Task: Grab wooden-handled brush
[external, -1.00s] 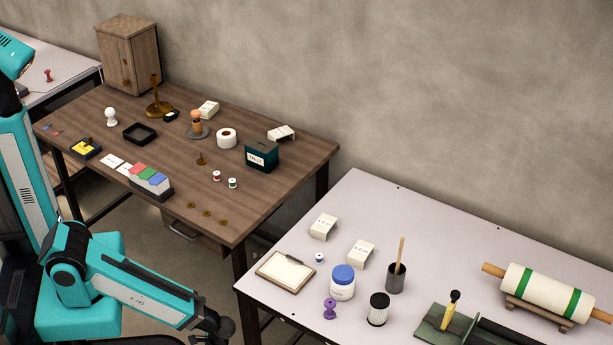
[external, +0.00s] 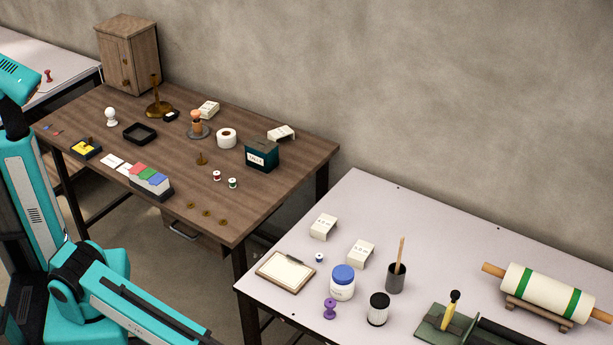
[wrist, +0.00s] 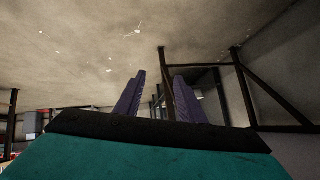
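A wooden stick-like handle (external: 401,250) stands upright in a dark grey cup (external: 396,280) on the pale table at the right; its lower end is hidden in the cup, so I cannot tell whether it is the brush. A wooden, rounded upright piece (external: 197,120) sits on a grey round stand on the brown table. My gripper (wrist: 160,77) shows in the wrist view as two purple fingers, spread apart with nothing between them. In the external view my arm runs off the bottom edge and the gripper is out of frame. The wrist view shows no brush.
The pale table (external: 465,235) holds a blue-lidded jar (external: 343,283), a clipboard (external: 286,272), white boxes and a rolling pin (external: 540,292). The brown table (external: 265,195) holds several small items. The wrist view shows concrete floor and dark table legs (wrist: 243,95).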

